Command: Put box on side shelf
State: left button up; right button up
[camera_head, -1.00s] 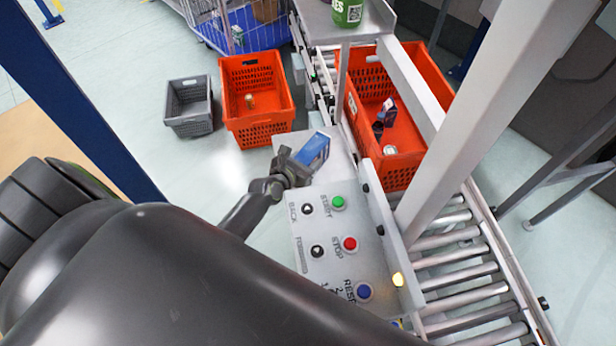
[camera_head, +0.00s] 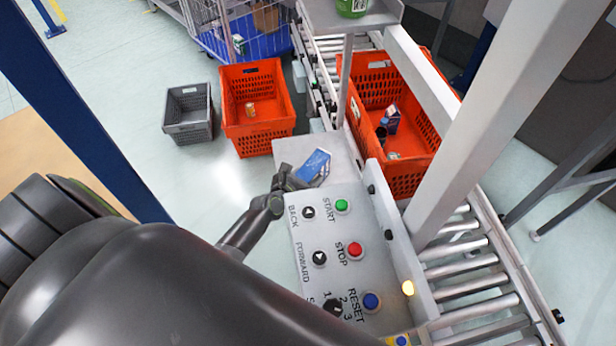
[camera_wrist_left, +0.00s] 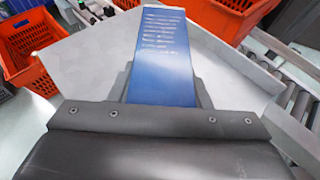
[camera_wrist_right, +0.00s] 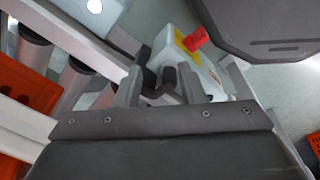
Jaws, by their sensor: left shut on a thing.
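A small blue box (camera_head: 314,166) with a printed face is held in my left gripper (camera_head: 290,180). In the left wrist view the box (camera_wrist_left: 162,55) stands up between the two fingers, which are shut on it. The box is over the bare light-grey side shelf (camera_head: 335,150), beside the button panel; whether it touches the shelf cannot be told. The shelf also shows in the left wrist view (camera_wrist_left: 85,65).
The button panel (camera_head: 325,228) lies just in front of the shelf. An orange tote (camera_head: 425,160) with a few items stands on the conveyor at right. Another orange tote (camera_head: 275,141) and a grey crate (camera_head: 190,130) stand on the floor. A metal post rises beside the shelf.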

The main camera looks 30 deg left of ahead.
pick_arm(q)
jog(key=shift+f, duration=0.1)
jog(key=o, duration=1.2)
jog(key=shift+c, duration=0.2)
jog(key=shift+s+r, duration=0.1)
jog(key=shift+r, duration=0.15)
jog(key=p+v, duration=0.1)
jog(key=v, duration=0.1)
jog(key=shift+s, duration=0.3)
jog(key=s+a+b, duration=0.1)
jog(key=s+b, duration=0.1)
jog(key=s, duration=1)
jog(key=shift+s+a, duration=0.1)
